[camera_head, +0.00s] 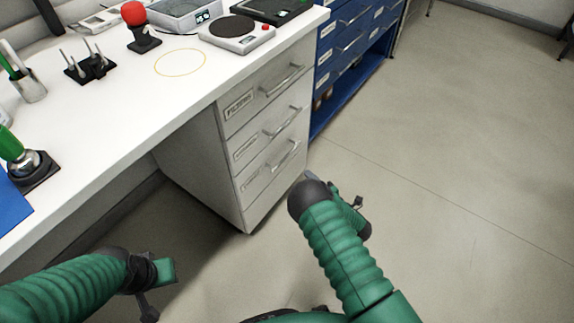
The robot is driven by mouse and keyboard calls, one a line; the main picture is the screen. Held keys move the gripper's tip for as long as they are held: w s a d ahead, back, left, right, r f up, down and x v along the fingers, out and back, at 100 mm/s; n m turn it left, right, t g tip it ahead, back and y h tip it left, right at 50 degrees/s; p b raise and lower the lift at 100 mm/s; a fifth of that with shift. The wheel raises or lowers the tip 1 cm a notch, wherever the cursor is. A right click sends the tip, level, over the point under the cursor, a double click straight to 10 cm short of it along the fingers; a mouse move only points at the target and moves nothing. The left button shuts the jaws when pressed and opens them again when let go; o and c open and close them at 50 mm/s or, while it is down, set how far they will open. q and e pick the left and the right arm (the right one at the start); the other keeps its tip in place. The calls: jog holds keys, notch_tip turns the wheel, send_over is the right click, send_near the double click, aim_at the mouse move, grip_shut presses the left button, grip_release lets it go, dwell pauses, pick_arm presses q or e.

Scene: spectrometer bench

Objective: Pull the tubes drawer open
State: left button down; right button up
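A grey-white drawer unit (225,145) stands under the white bench. It has three labelled drawers with bar handles, all closed. The top drawer (262,93) seems to read "FILTERS". The labels on the middle drawer (264,133) and bottom drawer (263,172) are too small to read, so I cannot tell which is the tubes drawer. My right gripper (357,203) is low, in front and right of the unit, apart from the handles and largely hidden by its own arm. My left gripper (150,290) is at the lower left, away from the drawers. Neither gripper's opening shows clearly.
A blue cabinet (345,60) with labelled drawers stands beyond the unit. The bench top (130,100) holds a round-plate device (237,32), a red-knobbed stand (139,25), a black rack (90,67) and a pen cup (28,87). The floor (460,150) at right is clear.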

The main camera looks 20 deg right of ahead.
aim_at(287, 155)
jog(key=b+x, duration=0.6)
jog(key=x, duration=1)
jog(key=shift+r+b, duration=0.1)
jog(key=shift+b, duration=0.25)
jog(key=c, duration=0.7)
jog(key=shift+s, duration=0.15)
